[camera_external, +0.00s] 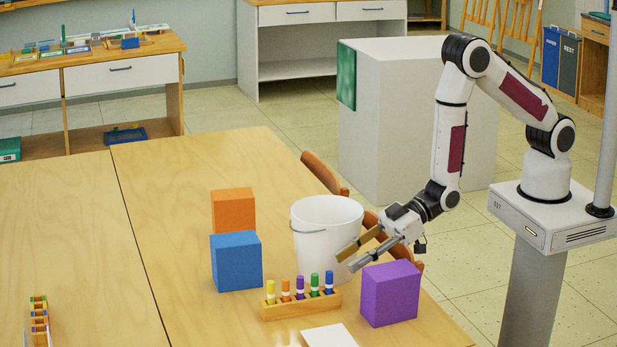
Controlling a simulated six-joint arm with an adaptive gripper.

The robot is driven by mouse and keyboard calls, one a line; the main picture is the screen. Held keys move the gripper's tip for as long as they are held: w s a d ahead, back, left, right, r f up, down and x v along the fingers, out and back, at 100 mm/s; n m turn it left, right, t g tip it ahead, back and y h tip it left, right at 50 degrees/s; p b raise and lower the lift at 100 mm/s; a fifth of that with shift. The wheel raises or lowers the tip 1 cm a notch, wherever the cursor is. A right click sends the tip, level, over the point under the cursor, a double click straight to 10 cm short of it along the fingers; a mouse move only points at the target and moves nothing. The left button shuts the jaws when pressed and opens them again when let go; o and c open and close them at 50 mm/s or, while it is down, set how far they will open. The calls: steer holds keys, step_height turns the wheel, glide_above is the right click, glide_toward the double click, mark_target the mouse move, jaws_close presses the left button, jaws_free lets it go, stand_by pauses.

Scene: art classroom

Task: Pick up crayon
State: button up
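Several crayons stand upright in a small wooden holder (300,308) near the table's front right: a yellow crayon (270,291), an orange crayon (285,289), a purple crayon (300,287), a green crayon (314,285) and a blue crayon (329,282). Their lower parts are hidden in the holder. My gripper (346,261) is open, its two fingers apart with nothing visible between them. It reaches in from the right, in front of the white bucket and, in the picture, just above and right of the blue crayon. How far apart they are in depth I cannot tell.
A white bucket (322,222) stands behind the holder. A purple block (389,293) sits right of it; a blue block (236,262) and orange block (233,210) stand left. White paper (329,336) lies in front.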

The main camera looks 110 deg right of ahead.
mark_target(329, 287)
steer(key=shift+w, duration=0.1)
steer(key=shift+x, duration=2.5)
jaws_close()
